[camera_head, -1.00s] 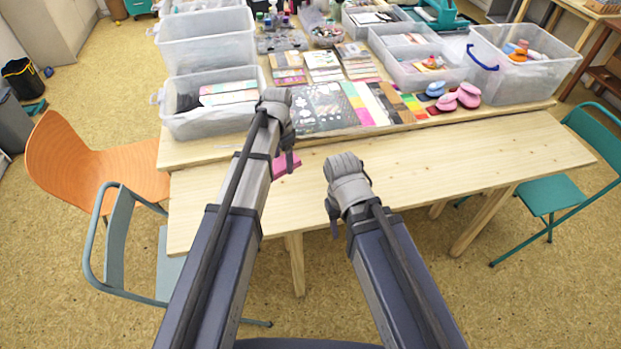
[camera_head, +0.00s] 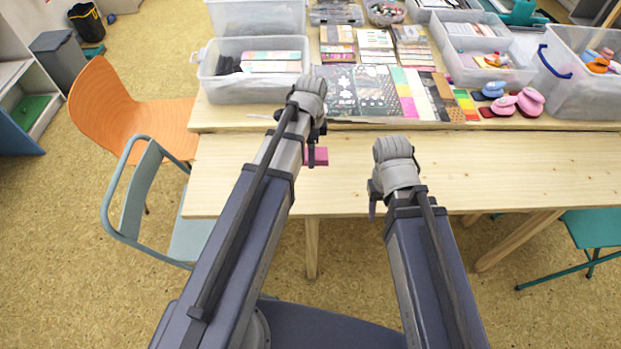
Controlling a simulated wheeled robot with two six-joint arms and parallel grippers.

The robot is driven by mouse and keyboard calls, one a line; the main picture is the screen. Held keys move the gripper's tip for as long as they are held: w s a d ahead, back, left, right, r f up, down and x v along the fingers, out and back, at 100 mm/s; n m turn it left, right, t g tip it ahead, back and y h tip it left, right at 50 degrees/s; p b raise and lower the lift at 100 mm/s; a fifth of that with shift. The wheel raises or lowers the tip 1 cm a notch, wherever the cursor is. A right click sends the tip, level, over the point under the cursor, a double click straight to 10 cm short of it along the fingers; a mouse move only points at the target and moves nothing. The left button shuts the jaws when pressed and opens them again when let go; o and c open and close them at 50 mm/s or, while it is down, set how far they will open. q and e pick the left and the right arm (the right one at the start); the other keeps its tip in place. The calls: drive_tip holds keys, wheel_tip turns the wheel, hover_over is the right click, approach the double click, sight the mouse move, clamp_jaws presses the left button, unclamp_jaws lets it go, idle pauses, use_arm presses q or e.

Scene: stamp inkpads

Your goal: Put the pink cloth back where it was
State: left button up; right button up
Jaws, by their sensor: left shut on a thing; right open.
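A small pink piece (camera_head: 318,156), which looks like the pink cloth, shows at the tip of my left gripper (camera_head: 314,135). My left gripper is shut on it and holds it over the front part of the wooden table (camera_head: 250,180). The arm hides part of the cloth, and I cannot tell whether it touches the table. My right gripper (camera_head: 380,195) is open and empty near the table's front edge, right of the left one.
Patterned paper sheets (camera_head: 375,92) lie behind the grippers. Pink stamps (camera_head: 517,102) and a clear bin (camera_head: 580,75) are at the right. A clear bin (camera_head: 250,88) stands back left. An orange chair (camera_head: 130,110) and grey chair (camera_head: 150,200) are left. The front tabletop is mostly bare.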

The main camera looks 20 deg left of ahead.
sight(311, 179)
use_arm(q)
drive_tip(key=shift+f+b, duration=4.9)
drive_tip(key=shift+f, duration=0.1)
drive_tip(key=shift+f, duration=0.2)
drive_tip(key=o, duration=1.2)
drive_tip(key=shift+r, duration=0.15)
wheel_tip(311, 179, up, 12)
drive_tip(key=p, duration=1.2)
drive_tip(key=shift+r, duration=0.15)
drive_tip(key=s+d+n, duration=0.3)
drive_tip(key=s, duration=0.1)
drive_tip(key=s+d+n, duration=0.3)
drive_tip(key=s+n, duration=0.1)
drive_tip(key=s, duration=0.1)
drive_tip(key=s+d+n+y, duration=0.1)
drive_tip(key=s+d+n, duration=0.3)
drive_tip(key=s, duration=0.1)
drive_tip(key=shift+s, duration=0.2)
